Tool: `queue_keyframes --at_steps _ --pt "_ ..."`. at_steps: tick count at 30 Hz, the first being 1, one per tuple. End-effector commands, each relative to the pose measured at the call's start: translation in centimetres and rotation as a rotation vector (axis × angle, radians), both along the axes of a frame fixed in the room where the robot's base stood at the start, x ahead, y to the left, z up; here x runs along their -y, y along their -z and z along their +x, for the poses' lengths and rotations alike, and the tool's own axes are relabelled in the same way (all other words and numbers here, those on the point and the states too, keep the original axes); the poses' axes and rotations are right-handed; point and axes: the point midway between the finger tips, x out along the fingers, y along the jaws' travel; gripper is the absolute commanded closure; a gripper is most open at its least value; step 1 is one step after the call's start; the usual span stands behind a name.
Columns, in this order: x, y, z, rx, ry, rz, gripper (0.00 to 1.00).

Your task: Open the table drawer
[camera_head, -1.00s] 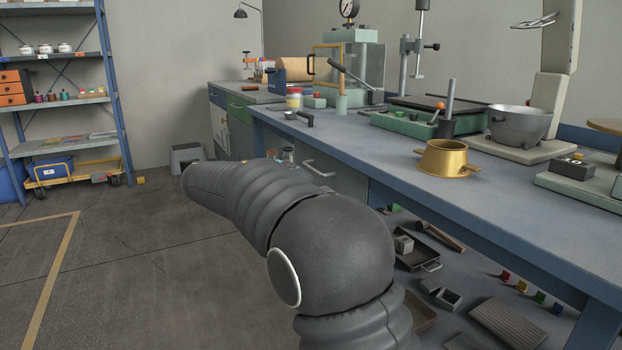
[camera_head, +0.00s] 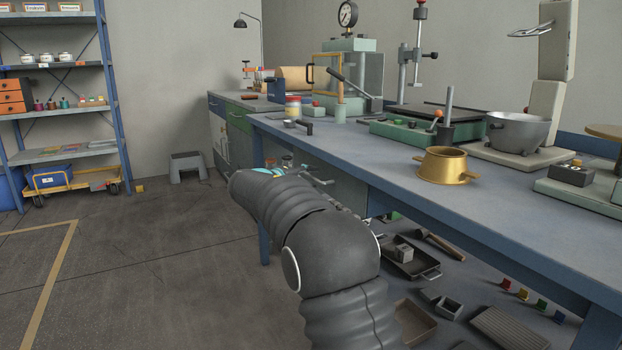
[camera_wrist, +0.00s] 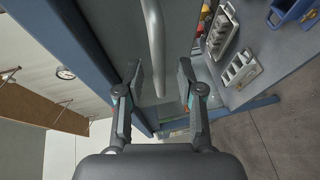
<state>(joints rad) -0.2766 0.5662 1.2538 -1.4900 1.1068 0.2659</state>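The table drawer's grey front (camera_head: 345,188) is under the left end of the blue bench top, partly hidden by my arm in the head view. In the wrist view, the grey drawer front (camera_wrist: 108,25) carries a pale bar handle (camera_wrist: 156,45). The handle runs down from the top edge and its lower end shows between my two fingers. My gripper (camera_wrist: 160,85) is open, with a finger on each side of the handle's line and gaps on both sides. I cannot tell how deep the handle sits between them. The drawer appears shut.
The bench top (camera_head: 380,160) bears a brass pot (camera_head: 442,166), a grey pot (camera_head: 518,130) and a press (camera_head: 347,75). Trays (camera_head: 410,262) and small parts lie beneath it. The floor (camera_head: 160,270) at left is mostly clear.

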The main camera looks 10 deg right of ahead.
Motion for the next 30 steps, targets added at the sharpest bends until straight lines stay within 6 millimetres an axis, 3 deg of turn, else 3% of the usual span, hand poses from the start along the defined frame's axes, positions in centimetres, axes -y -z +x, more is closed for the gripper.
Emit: queue_keyframes --at_steps 14,18,30 --pt "0.92 0.21 0.81 0.000 -0.001 0.000 0.63" --pt "0.92 0.21 0.79 0.000 -0.001 0.000 0.98" --pt "0.41 0.24 0.71 0.000 -0.002 0.000 1.00"
